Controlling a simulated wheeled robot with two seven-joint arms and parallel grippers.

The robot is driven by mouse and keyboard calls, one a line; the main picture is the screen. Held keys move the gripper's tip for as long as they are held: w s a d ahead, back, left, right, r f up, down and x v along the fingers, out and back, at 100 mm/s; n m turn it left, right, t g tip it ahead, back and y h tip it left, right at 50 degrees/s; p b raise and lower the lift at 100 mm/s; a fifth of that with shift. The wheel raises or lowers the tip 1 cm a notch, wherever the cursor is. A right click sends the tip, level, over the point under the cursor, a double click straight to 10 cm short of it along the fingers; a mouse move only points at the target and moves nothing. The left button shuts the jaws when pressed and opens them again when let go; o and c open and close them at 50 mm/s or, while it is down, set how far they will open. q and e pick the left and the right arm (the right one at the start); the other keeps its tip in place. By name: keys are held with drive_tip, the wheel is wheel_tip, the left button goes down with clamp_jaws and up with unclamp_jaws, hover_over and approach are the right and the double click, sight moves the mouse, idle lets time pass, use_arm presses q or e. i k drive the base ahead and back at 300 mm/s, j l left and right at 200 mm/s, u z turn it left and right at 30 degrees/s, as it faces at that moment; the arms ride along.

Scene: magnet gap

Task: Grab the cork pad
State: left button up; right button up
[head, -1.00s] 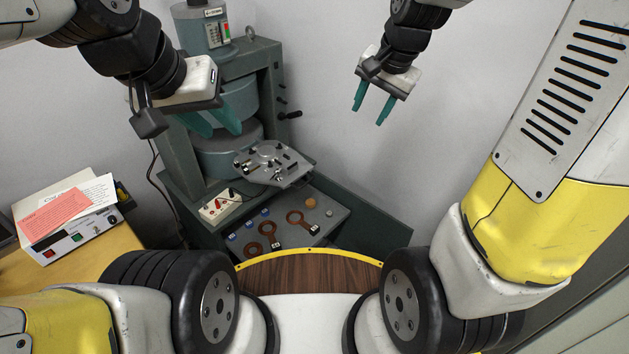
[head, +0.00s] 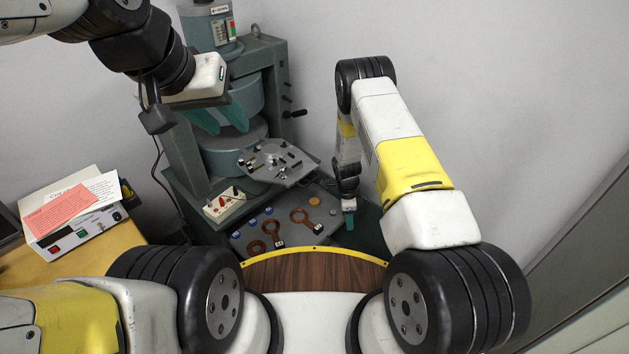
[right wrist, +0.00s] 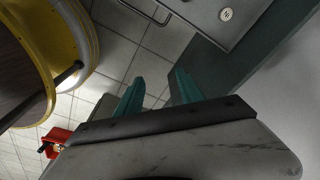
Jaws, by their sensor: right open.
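The cork pad (head: 315,201) is a small tan disc lying on the grey shelf (head: 322,234) at the foot of the magnet, near the shelf's right end. My right gripper (head: 349,221) hangs just to the right of the shelf, apart from the pad. In the right wrist view its two teal fingers (right wrist: 156,88) are spread with nothing between them; I cannot make out the cork pad there. My left gripper (head: 222,118) is high in front of the magnet, its teal fingers apart and empty, far from the pad.
A grey disc (head: 333,211) lies right of the pad, and copper-coloured rings (head: 305,217) lie to its left. A metal plate with fittings (head: 275,160) juts out above the shelf. A white box with plugs (head: 225,205) stands at the left. Floor tiles show in the right wrist view.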

sight(313, 202)
drive_tip(key=i+l+u, duration=0.15)
drive_tip(key=u, duration=0.15)
drive_tip(key=i+l+u, duration=0.15)
drive_tip(key=u, duration=0.2)
drive_tip(key=i+u, duration=0.25)
